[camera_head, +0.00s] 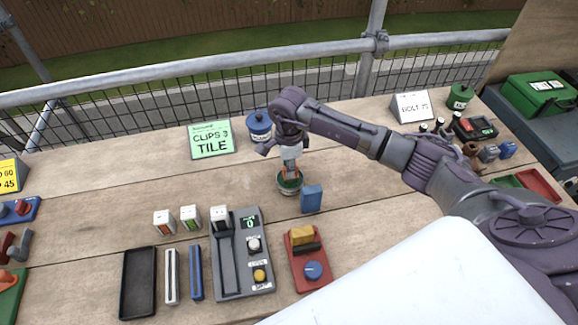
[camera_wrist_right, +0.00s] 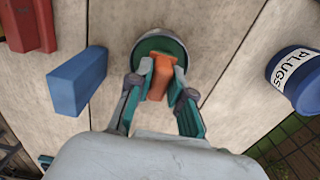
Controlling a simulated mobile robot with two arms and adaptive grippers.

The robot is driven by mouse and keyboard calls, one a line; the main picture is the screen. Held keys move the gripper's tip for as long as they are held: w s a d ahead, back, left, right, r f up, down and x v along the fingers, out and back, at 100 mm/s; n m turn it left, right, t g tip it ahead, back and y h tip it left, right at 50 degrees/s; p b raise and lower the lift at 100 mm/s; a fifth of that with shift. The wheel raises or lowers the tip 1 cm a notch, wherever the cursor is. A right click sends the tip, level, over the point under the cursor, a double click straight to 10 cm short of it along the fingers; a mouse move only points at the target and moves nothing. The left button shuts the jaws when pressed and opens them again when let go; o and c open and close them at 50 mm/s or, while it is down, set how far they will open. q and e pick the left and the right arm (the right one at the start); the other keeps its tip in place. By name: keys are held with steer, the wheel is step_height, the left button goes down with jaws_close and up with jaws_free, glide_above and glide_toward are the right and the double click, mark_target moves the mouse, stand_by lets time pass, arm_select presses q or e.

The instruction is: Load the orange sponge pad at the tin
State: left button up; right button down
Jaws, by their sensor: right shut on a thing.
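My right gripper (camera_head: 290,172) points down over a small round tin (camera_head: 287,190) with a dark green inside and a pale rim. In the right wrist view the gripper (camera_wrist_right: 160,78) is shut on the orange sponge pad (camera_wrist_right: 159,80), which sits between its two fingers. The pad's far end overlaps the green inside of the tin (camera_wrist_right: 150,42). I cannot tell whether the pad touches the green surface. My left gripper is not in view.
A blue block (camera_head: 311,198) stands close to the right of the tin. A blue PLUGS pot (camera_wrist_right: 297,78) is nearby. A red unit with a blue knob (camera_head: 313,272) and a grey counter panel (camera_head: 240,255) lie in front. A green sign (camera_head: 211,140) stands behind left.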

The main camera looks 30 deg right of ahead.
steer(key=shift+s, duration=0.1)
steer(key=shift+r+p, duration=0.6)
steer(key=shift+r, duration=0.25)
steer(key=shift+r+p, duration=1.25)
steer(key=shift+r, duration=1.35)
